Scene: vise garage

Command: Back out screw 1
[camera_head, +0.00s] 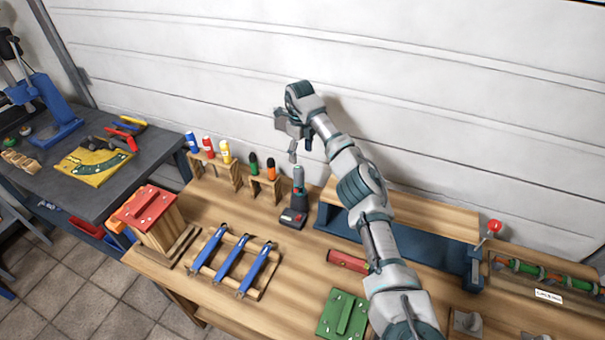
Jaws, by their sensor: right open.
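My right gripper (299,150) is open and empty. It hangs with its fingers down in front of the white wall, above a power screwdriver. The power screwdriver (298,190) stands upright on its black and red base on the wooden bench. A gap shows between it and the fingers. A red plate with small light screw heads (148,204) lies on a wooden block at the left. A green plate with a raised bar (343,314) lies near the front edge. I cannot tell which screw is screw 1. My left gripper is out of view.
Wooden racks hold hand screwdrivers (207,148) left of the power screwdriver. A wooden frame with blue clamps (228,262) lies in front. A blue vise (430,250) and a red block (347,261) are by my right arm. A dark table (120,182) stands left.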

